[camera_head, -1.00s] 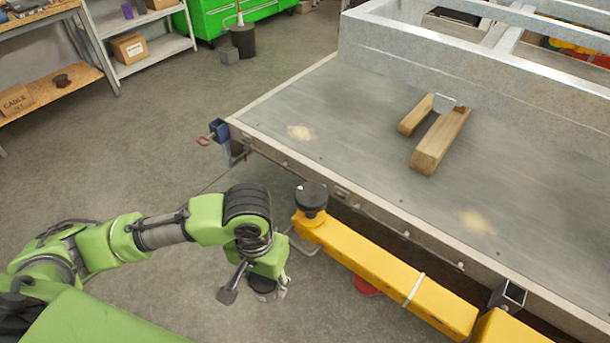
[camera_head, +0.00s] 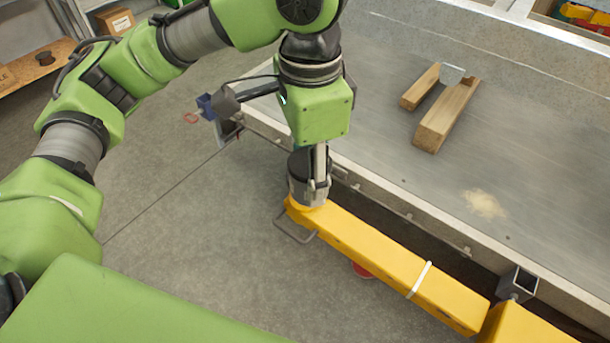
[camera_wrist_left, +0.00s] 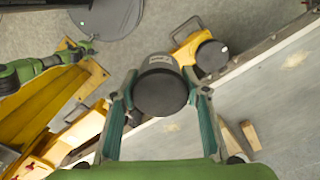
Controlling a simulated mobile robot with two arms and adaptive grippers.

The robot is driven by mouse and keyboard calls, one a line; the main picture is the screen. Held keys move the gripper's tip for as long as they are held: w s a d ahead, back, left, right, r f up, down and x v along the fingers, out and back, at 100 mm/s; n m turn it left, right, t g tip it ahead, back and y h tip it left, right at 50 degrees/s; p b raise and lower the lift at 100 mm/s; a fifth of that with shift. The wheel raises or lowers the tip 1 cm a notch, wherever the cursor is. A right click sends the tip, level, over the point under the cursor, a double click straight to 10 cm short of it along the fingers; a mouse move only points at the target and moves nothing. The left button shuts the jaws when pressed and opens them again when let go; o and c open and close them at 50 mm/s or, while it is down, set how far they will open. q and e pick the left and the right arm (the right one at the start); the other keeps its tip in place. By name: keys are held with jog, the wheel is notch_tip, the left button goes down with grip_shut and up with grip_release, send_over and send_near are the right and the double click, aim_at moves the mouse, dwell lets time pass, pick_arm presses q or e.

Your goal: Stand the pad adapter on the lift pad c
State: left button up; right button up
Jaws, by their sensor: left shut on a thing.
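My left gripper (camera_head: 312,178) is shut on the pad adapter (camera_head: 303,188), a short grey cylinder with a dark end. The adapter looks upright and overlaps the tip of the yellow lift arm (camera_head: 380,262), hiding the lift pad c there. In the left wrist view, the adapter (camera_wrist_left: 160,92) sits between the fingers of the left gripper (camera_wrist_left: 160,95). Lift pad c (camera_wrist_left: 211,56), a round black pad, shows beside it to the upper right, apart in the picture. The height gap is unclear. A green arm, probably my right, shows small at left; its gripper is unclear.
The trailer's flat deck (camera_head: 395,180) and its edge run close behind the lift arm. Two wooden blocks (camera_head: 445,115) lie on the deck. A wire handle (camera_head: 294,228) sticks out by the arm's tip. A blue clamp (camera_head: 207,106) is at the trailer corner. Floor at left is open.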

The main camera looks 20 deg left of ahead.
pick_arm(q)
jog(key=shift+w+r, duration=0.1)
jog(key=shift+r, duration=0.1)
jog(key=w+a+f, duration=0.1)
jog(key=w+f, duration=0.2)
jog(key=w, duration=0.1)
jog(key=w+a+f+p, duration=0.1)
jog(key=w+a+f, duration=0.1)
jog(key=w+f, duration=0.1)
jog(key=w+a+f+p, duration=0.1)
jog(key=w+f, duration=0.1)
jog(key=w, duration=0.3)
jog(key=shift+w+a+f, duration=0.1)
jog(key=shift+a+f, duration=0.15)
jog(key=shift+f, duration=0.15)
jog(key=f, duration=0.1)
jog(key=f+p, duration=0.1)
jog(key=f, duration=0.1)
jog(key=shift+w+a, duration=0.15)
jog(key=shift+w, duration=0.15)
jog(key=shift+f, duration=0.5)
jog(key=o, duration=1.6)
jog(key=shift+f, duration=0.15)
jog(key=shift+s, duration=0.1)
